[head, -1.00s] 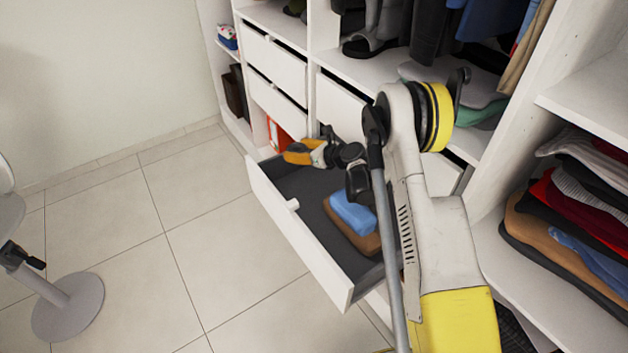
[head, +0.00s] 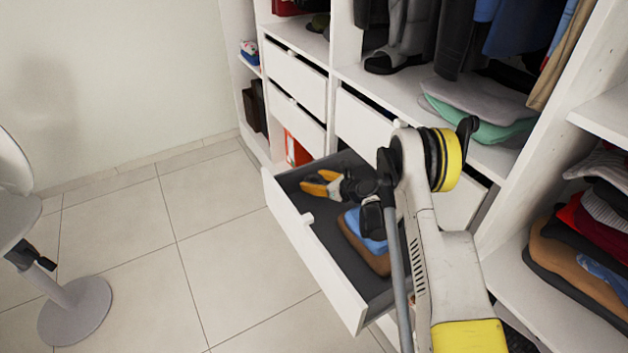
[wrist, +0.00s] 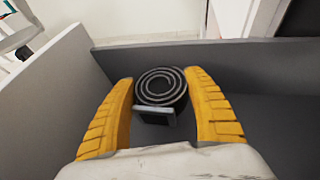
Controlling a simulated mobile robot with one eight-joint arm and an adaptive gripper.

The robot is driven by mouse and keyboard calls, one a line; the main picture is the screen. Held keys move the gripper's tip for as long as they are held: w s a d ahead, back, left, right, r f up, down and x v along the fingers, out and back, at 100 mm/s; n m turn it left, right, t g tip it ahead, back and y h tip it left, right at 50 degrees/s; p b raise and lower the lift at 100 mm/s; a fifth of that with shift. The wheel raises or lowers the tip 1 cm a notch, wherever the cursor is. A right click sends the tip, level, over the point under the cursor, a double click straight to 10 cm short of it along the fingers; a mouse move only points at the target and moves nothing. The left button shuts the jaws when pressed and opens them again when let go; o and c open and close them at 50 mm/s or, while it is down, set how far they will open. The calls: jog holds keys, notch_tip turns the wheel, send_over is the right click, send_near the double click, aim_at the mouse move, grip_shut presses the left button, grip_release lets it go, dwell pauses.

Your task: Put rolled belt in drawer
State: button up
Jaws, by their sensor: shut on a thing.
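The rolled belt (wrist: 160,84) is a dark coil with pale spiral edges and a square buckle on its near side. It sits between the two yellow fingers of my gripper (wrist: 161,100) in the wrist view. My gripper (head: 320,184) is shut on it and is at the far left part of the open drawer (head: 315,255) in the head view. White and grey drawer walls (wrist: 45,85) surround the belt in the wrist view. I cannot tell if the belt touches the drawer floor. In the head view the belt cannot be made out.
Folded blue (head: 372,228) and brown (head: 370,258) clothes lie in the near part of the drawer. Closed white drawers (head: 296,82) stand behind it. Folded clothes (head: 590,235) fill the right shelf. A chair base (head: 75,310) stands at the left on open tiled floor.

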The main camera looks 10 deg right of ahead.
jog(key=shift+f, duration=0.2)
jog(key=o, duration=1.3)
jog(key=shift+c, duration=0.2)
jog(key=shift+r, duration=0.3)
jog(key=r+p+v, duration=0.1)
jog(key=p+v, duration=0.3)
jog(key=v, duration=0.8)
jog(key=s+a+r+n+g+h, duration=0.1)
jog(key=s+a+r+n, duration=0.1)
jog(key=s+r+n, duration=0.4)
jog(key=s+a+r+n+g+h, duration=0.15)
jog(key=r+n, duration=0.25)
jog(key=r, duration=0.4)
jog(key=s+a+r+n+g+h, duration=0.1)
jog(key=s+a+r+n, duration=0.3)
jog(key=r, duration=0.4)
jog(key=s+d+r+n+h, duration=0.1)
jog(key=s+n+h, duration=0.1)
jog(key=s+n, duration=0.5)
jog(key=s+d+r+n+h, duration=0.1)
jog(key=s+n, duration=0.7)
jog(key=s, duration=0.8)
jog(key=shift+s+d+r+g+h, duration=0.15)
jog(key=shift+s+r+g+h, duration=0.25)
jog(key=shift+r, duration=0.4)
